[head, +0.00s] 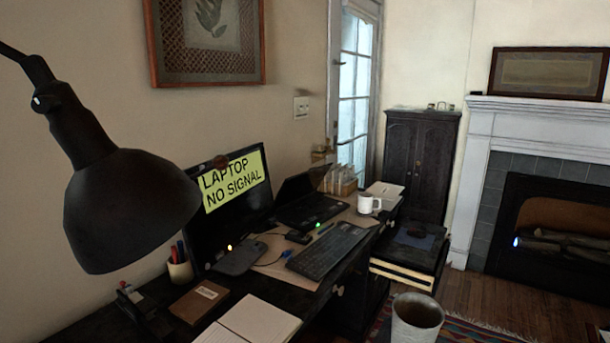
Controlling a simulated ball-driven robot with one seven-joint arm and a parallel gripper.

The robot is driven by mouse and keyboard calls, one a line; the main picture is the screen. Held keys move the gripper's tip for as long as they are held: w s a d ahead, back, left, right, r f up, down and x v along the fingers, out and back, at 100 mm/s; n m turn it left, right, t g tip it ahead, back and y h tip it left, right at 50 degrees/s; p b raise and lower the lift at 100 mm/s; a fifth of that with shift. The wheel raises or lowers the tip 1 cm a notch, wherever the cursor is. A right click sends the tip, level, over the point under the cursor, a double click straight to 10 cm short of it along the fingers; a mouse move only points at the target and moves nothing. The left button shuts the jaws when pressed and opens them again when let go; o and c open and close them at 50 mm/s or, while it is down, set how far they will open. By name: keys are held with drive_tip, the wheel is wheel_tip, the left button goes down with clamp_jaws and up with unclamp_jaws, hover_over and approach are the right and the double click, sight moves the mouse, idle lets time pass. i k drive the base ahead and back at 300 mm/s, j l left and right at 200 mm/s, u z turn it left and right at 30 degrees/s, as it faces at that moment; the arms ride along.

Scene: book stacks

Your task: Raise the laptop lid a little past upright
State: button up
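A dark laptop sits on the desk just right of the monitor, in the middle of the head view. Its base (310,212) lies flat, with a small green light near its front edge. Its dark lid (296,188) stands up at the base's far side, partly open; I cannot tell its exact angle. The monitor's right edge is close to the lid's left side. My gripper is not in view, and nothing is seen touching the lid.
The monitor (233,192) reads "LAPTOP NO SIGNAL". A keyboard (327,250) lies in front of the laptop, and a white mug (368,203) and wire basket (341,181) stand to its right. A big black lamp (128,208) hangs at left. A bin (416,318) stands near the desk.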

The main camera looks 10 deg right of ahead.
sight(294, 188)
drive_tip(key=i+l, duration=0.15)
drive_tip(key=i, duration=0.25)
drive_tip(key=i+l, duration=0.15)
drive_tip(key=i, duration=0.3)
drive_tip(key=i+l, duration=0.15)
drive_tip(key=i, duration=0.25)
drive_tip(key=l+z, duration=0.05)
